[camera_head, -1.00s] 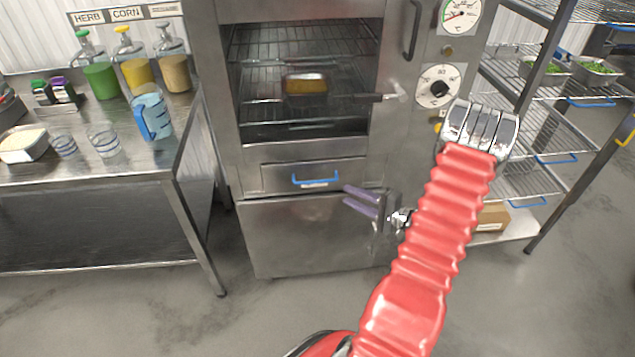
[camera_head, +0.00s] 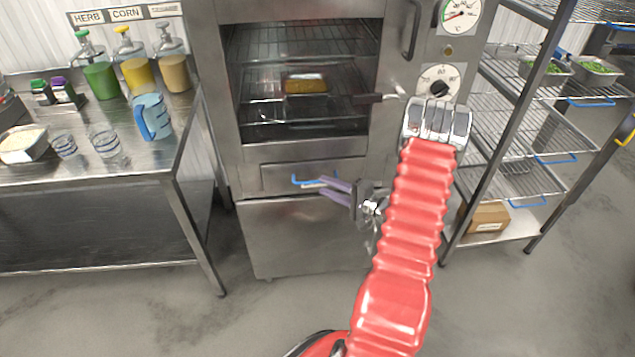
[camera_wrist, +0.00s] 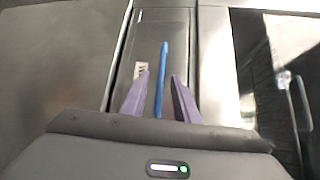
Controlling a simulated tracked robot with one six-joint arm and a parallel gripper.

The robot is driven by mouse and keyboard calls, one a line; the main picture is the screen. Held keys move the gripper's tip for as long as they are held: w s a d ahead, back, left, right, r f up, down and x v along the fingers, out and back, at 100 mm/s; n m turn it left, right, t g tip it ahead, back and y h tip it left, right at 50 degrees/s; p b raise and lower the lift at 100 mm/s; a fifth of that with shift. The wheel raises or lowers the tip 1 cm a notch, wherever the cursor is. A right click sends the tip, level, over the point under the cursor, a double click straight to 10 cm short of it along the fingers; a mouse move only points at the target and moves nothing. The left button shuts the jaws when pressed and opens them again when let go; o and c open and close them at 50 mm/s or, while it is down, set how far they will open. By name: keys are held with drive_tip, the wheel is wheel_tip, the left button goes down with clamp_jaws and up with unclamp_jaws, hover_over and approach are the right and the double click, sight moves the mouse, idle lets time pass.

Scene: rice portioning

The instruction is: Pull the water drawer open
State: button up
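The water drawer (camera_head: 274,178) is the narrow metal front below the oven opening. It looks shut in the head view. Its blue handle (camera_head: 302,182) is partly hidden by my gripper (camera_head: 322,184). My gripper has two purple fingers and is in front of the handle's right part. The drawer front (camera_wrist: 180,45) fills the middle of the wrist view.
The oven opening above the drawer holds racks and a pan (camera_head: 305,83). A steel table (camera_head: 100,170) with a blue jug (camera_head: 153,117), glasses and bottles stands left. A wire shelf (camera_head: 510,180) with a cardboard box (camera_head: 485,217) stands right. The floor in front of the oven is clear.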

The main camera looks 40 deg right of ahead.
sight(318, 182)
drive_tip(key=x, duration=0.5)
drive_tip(key=shift+c, duration=0.5)
drive_tip(key=shift+s, duration=0.1)
clamp_jaws()
drive_tip(key=shift+f, duration=0.1)
drive_tip(key=shift+d, duration=0.2)
drive_tip(key=shift+s+a, duration=0.1)
drive_tip(key=shift+s, duration=0.1)
